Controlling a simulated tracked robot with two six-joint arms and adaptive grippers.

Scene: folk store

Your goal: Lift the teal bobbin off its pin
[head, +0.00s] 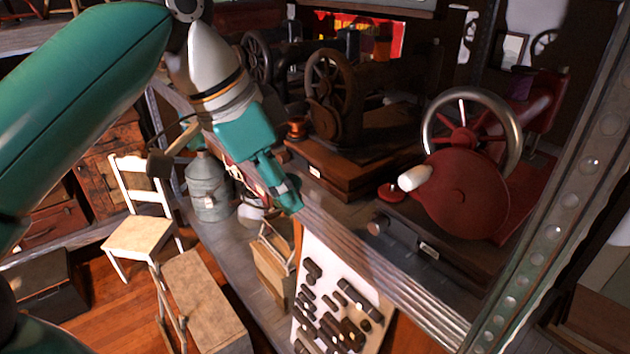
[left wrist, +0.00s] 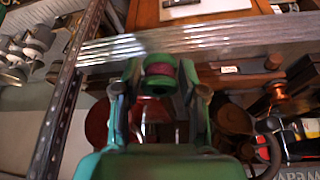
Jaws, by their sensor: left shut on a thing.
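My left gripper (head: 285,190) reaches in from the upper left in the head view, in front of the metal-edged shelf. In the left wrist view the left gripper (left wrist: 160,88) has its two fingers closed on either side of a small spool, the teal bobbin (left wrist: 159,69). It shows teal ends and a dark red band. In the head view the fingers largely hide the bobbin and I cannot single it out. I cannot see a pin under it, nor tell whether it is on one. My right gripper is in neither view.
A dark sewing machine (head: 335,95) on a wooden base and a red machine (head: 470,190) with a handwheel stand on the shelf (head: 400,285). A copper-coloured spool (head: 297,127) is close behind the gripper. A white chair (head: 140,235) and milk can (head: 207,185) stand left.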

